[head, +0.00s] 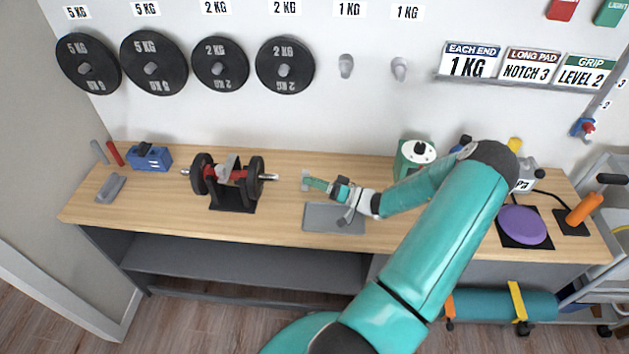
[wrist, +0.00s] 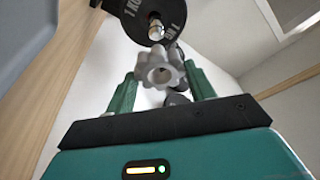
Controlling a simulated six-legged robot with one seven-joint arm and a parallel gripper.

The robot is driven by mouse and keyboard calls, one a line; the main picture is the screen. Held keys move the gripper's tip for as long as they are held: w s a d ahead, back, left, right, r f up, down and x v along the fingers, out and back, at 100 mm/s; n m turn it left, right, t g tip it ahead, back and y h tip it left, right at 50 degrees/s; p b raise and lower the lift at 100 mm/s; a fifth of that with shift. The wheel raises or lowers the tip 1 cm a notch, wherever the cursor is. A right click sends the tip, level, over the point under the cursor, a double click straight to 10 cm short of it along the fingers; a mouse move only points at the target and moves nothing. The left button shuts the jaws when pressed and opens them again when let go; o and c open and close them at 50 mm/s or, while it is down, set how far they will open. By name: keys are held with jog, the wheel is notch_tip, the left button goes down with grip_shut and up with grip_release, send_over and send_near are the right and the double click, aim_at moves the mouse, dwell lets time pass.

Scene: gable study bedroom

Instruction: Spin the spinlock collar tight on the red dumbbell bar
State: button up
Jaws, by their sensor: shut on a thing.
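The dumbbell with the red bar (head: 240,175) rests in a black cradle (head: 232,205) on the bench, a black plate near each end. Its bare silver right end (head: 269,177) points toward my gripper (head: 314,183). My gripper's green fingers are shut on a grey star-shaped spinlock collar (head: 305,180), held above the bench and apart from the bar end. In the wrist view the collar (wrist: 160,69) sits between the fingertips, its hole showing. Beyond it are the silver bar end (wrist: 156,31) and a black plate (wrist: 128,18) marked 1 KG.
A grey mat (head: 320,218) lies below my gripper. A blue box (head: 150,157) stands at the bench's left. A purple disc (head: 522,224) and a green-and-white round item (head: 416,153) are to the right. Weight plates (head: 154,64) hang on the wall.

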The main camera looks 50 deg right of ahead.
jog(key=shift+w+a, duration=0.85)
jog(key=shift+w, duration=0.25)
jog(key=shift+w+a, duration=0.85)
jog(key=shift+w, duration=0.25)
jog(key=shift+w+a, duration=0.8)
jog(key=shift+w, duration=0.25)
dwell(0.3)
jog(key=o, duration=1.1)
jog(key=shift+c, duration=0.2)
jog(key=v, duration=1.4)
jog(key=shift+a, duration=0.1)
